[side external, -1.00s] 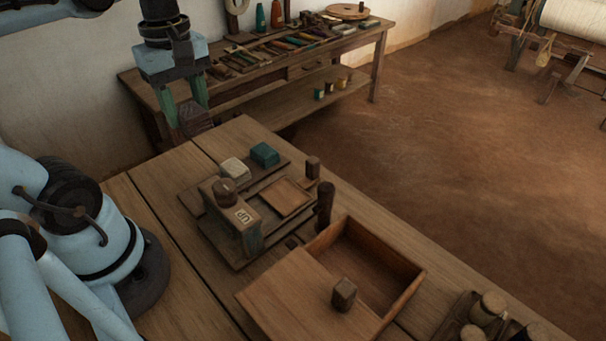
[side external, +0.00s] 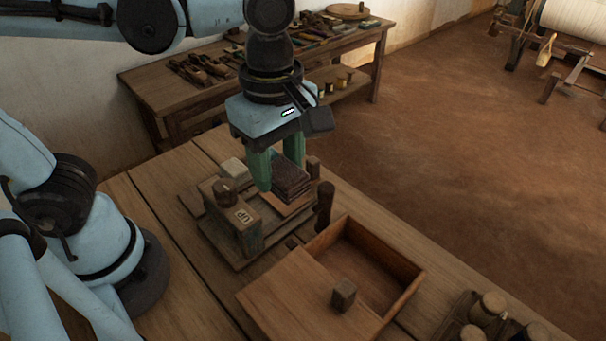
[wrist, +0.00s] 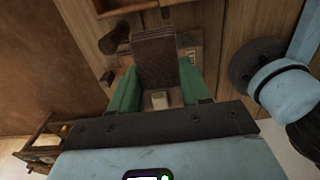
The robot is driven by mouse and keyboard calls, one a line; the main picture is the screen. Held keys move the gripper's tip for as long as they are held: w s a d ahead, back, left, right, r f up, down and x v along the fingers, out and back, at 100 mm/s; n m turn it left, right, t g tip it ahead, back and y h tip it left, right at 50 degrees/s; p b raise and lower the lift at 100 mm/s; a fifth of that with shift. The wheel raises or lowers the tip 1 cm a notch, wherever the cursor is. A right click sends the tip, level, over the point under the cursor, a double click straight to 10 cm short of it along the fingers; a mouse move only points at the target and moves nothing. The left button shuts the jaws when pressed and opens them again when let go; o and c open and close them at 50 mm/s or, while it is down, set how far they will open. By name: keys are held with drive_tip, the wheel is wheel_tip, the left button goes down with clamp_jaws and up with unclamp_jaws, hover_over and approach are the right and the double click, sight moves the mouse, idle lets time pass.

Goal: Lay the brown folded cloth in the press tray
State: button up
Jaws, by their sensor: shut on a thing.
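The brown folded cloth (side external: 290,178) is a dark, layered block held in my gripper (side external: 275,170). The green fingers are shut on it, and it hangs over the press tray (side external: 272,212). Whether its underside touches the tray cannot be told. In the wrist view the cloth (wrist: 157,62) stands out between the two fingers of my gripper (wrist: 155,88) and covers much of the press. The press block marked "UP" (side external: 238,215) stands at the tray's front left side.
An open wooden box (side external: 375,262) with a partly slid lid (side external: 300,300) stands in front. A dark upright peg (side external: 325,200) is close right of the press. A pale folded cloth (side external: 232,170) lies behind the press. Jars (side external: 488,308) stand at front right.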

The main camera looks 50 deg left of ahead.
sight(278, 169)
wheel_tip(278, 169, down, 4)
drive_tip(key=shift+a+r, duration=0.15)
drive_tip(key=shift+r, duration=0.1)
drive_tip(key=w+a+f, duration=0.2)
drive_tip(key=a, duration=0.1)
drive_tip(key=w+a+f, duration=0.2)
drive_tip(key=a, duration=0.1)
drive_tip(key=w+a+f, duration=0.3)
drive_tip(key=shift+w+f, duration=0.1)
drive_tip(key=shift+f, duration=1.95)
drive_tip(key=shift+f, duration=0.15)
drive_tip(key=o, duration=1)
